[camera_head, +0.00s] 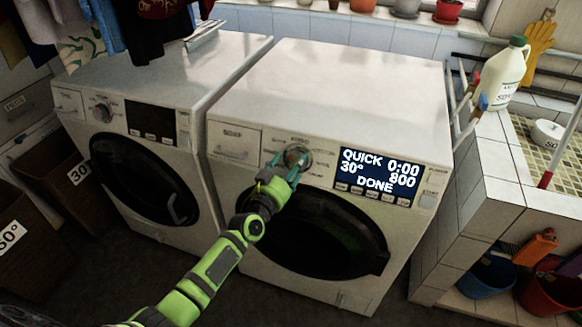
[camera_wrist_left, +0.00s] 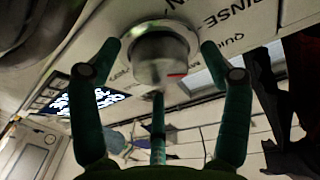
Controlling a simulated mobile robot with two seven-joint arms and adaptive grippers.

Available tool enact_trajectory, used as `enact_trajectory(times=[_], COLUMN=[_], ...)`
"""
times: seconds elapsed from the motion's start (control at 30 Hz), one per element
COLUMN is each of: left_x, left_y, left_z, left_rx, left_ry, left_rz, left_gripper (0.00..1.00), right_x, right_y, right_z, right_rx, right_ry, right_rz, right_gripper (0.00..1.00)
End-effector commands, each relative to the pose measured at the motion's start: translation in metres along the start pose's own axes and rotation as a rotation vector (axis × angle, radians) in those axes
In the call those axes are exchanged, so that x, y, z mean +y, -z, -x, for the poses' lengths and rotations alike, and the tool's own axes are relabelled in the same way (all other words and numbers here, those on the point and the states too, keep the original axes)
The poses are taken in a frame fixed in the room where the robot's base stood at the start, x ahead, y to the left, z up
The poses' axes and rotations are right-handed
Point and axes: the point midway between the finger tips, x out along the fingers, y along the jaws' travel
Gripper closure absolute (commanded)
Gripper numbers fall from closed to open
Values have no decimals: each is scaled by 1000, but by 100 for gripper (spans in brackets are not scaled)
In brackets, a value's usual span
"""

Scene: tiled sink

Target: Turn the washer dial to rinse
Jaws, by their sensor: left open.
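The washer dial (camera_head: 298,155) is a round silvery knob on the front panel of the right-hand machine (camera_head: 340,80). In the wrist view, the dial (camera_wrist_left: 160,58) sits between the spread fingers of my left gripper (camera_wrist_left: 160,48), whether touching is unclear. A red mark on the dial faces towards the QUICK label (camera_wrist_left: 226,43). The RINSE label (camera_wrist_left: 230,14) lies further up. In the head view my left gripper (camera_head: 287,165) is open at the dial and partly covers it. The display (camera_head: 378,173) reads QUICK, 30°, 0:00, 800, DONE. My right gripper is out of view.
A second machine (camera_head: 130,125) stands to the left, with its own dial (camera_head: 103,112). Dark baskets (camera_head: 45,180) stand at its side. Clothes hang at the upper left. A white bottle (camera_head: 503,75) stands on the tiled ledge at right. The top of the right-hand machine is bare.

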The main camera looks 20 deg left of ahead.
Motion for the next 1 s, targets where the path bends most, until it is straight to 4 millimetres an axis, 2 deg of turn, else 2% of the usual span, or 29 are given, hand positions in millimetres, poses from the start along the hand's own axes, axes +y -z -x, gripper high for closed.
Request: enact_trajectory(times=[0.07, 0.1, 0.17, 0.2, 0.23, 0.67, 1.0], left_x=[0, 0, 0, 0, 0, 1, 3], left_y=[0, 0, 0, 0, 0, -1, -1], left_z=[0, 0, 0, 0, 0, 1, 1], left_rx=[0, 0, 0, 0, -1, -1, 14], left_ry=[0, 0, 0, 0, 0, 16, 97], left_rz=[0, 0, 1, 1, 1, 45, 263], left_gripper=[22, 30, 54, 70, 76, 76, 76], right_x=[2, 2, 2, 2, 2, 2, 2], right_y=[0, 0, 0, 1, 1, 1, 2], right_z=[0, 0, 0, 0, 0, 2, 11], right_rx=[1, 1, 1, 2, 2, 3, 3], right_ry=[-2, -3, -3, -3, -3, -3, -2], right_rz=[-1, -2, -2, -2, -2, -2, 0], right_gripper=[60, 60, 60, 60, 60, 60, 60])
